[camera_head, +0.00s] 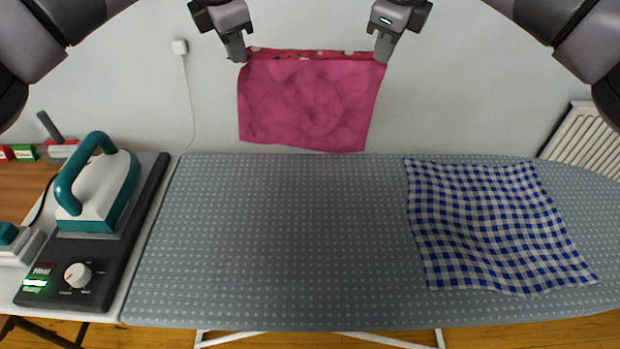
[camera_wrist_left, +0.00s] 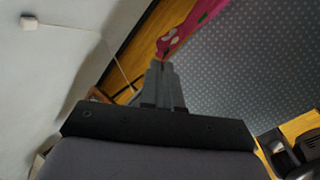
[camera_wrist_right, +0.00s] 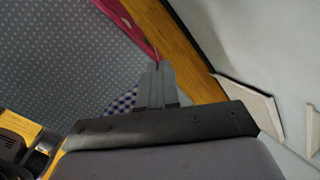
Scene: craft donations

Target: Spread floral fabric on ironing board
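The pink floral fabric (camera_head: 308,105) hangs in the air above the back edge of the ironing board (camera_head: 280,240). Its near face is plain mottled pink; a strip of the red floral side shows along the top. My left gripper (camera_head: 238,58) is shut on its top left corner, and the fabric also shows in the left wrist view (camera_wrist_left: 190,25). My right gripper (camera_head: 384,60) is shut on its top right corner, seen too in the right wrist view (camera_wrist_right: 130,27). The board's grey dotted cover is bare in the middle and left.
A blue and white checked cloth (camera_head: 495,228) lies on the right part of the board. A teal and white iron (camera_head: 100,190) stands on a dark base with a dial (camera_head: 78,275) at the left. A radiator (camera_head: 585,140) is on the back wall.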

